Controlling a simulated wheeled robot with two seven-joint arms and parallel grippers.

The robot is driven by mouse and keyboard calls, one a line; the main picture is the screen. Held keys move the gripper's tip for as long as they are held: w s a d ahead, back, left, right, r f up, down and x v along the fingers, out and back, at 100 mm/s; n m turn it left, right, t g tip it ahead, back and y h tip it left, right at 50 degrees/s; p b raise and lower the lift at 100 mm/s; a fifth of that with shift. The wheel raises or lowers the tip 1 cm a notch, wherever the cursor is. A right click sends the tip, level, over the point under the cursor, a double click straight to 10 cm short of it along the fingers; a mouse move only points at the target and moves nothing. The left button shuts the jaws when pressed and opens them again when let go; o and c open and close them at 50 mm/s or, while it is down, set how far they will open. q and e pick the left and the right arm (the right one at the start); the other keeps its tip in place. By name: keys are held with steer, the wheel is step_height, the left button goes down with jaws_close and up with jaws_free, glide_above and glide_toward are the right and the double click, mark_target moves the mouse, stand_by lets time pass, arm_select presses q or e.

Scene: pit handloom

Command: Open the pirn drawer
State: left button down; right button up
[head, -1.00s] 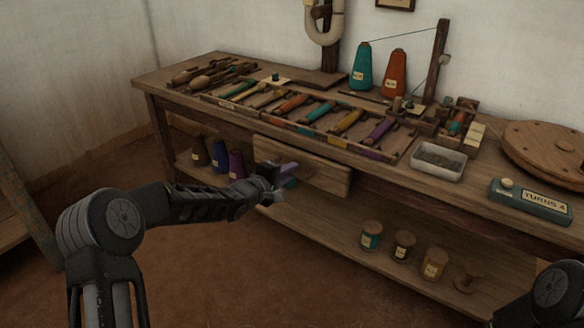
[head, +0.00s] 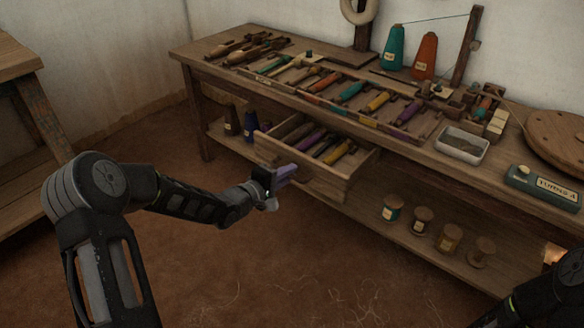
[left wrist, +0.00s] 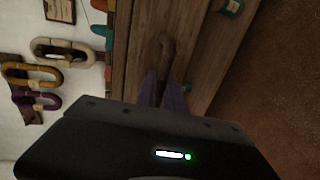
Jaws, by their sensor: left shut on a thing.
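The pirn drawer (head: 332,184) is pulled out from under the bench top in the head view. Several pirns, purple, yellow and dark (head: 312,138), lie inside it. My left gripper (head: 288,172) is at the middle of the drawer front, shut on the drawer's handle, which the fingers mostly hide. In the left wrist view the purple-grey fingers (left wrist: 163,92) reach to a brown wooden piece at the drawer front. My right arm shows at the lower right of the head view, but its gripper is out of view.
The bench top (head: 222,66) carries a rack of coloured pirns (head: 350,92), thread cones (head: 425,56), a metal tray (head: 462,144) and a turns counter (head: 543,187). Spools (head: 422,219) stand on the lower shelf.

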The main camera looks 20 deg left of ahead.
arm_select(q)
steer(key=c, duration=1.5)
jaws_free()
steer(key=p+v, duration=0.2)
steer(key=v, duration=0.5)
steer(key=shift+s+a, duration=0.1)
steer(key=shift+s, duration=0.3)
